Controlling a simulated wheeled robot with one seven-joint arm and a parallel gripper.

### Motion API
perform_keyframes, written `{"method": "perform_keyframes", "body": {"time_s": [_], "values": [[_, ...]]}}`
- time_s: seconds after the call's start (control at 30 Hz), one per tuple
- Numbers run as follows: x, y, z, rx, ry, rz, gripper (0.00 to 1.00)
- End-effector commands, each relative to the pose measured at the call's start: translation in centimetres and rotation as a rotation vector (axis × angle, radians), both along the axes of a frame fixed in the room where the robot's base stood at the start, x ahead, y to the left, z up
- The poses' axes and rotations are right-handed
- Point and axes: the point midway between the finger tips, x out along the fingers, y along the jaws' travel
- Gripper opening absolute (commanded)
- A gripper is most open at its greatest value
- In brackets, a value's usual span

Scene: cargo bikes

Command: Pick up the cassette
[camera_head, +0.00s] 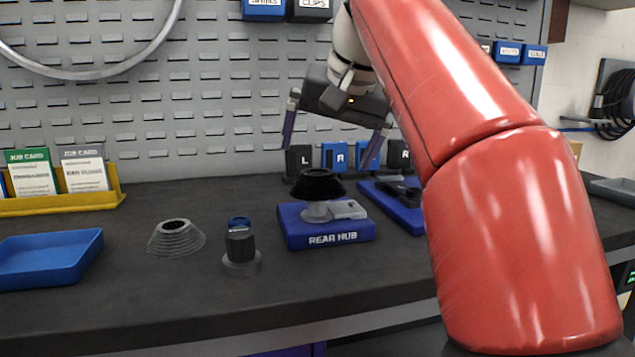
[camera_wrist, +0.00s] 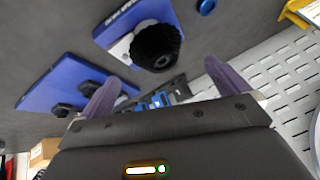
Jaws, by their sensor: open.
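Two stepped, ringed cones look like cassettes. A grey one (camera_head: 176,238) lies on the dark bench, left of centre in the head view. A black one (camera_head: 318,184) sits on a silver hub on the blue "REAR HUB" block (camera_head: 327,236); in the wrist view the black one (camera_wrist: 157,47) shows beyond the fingers. I cannot tell which the task means. My gripper (camera_head: 333,132) is open and empty, with purple fingers, above and behind the black cone in the head view. In the wrist view my gripper (camera_wrist: 160,82) has nothing between its fingers.
A dark cylinder with a blue top (camera_head: 240,245) stands between the grey cone and the block. A blue tray (camera_head: 50,258) and a yellow card holder (camera_head: 60,203) are at left. A blue pad (camera_head: 398,208) with black parts lies right. A pegboard (camera_head: 200,100) rises behind.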

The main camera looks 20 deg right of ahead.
Motion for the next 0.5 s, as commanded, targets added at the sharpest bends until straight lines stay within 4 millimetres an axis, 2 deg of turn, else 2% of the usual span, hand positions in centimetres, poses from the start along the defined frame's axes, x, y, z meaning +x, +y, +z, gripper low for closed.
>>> {"method": "perform_keyframes", "body": {"time_s": [0.03, 0.23, 0.5], "values": [[0.3, 0.0, -0.9, 0.000, 0.002, 0.000, 1.00], [1.2, -0.1, -2.3, -0.001, 0.001, 0.000, 1.00], [3.1, -0.2, -5.6, -0.001, 0.000, 0.000, 1.00]]}}
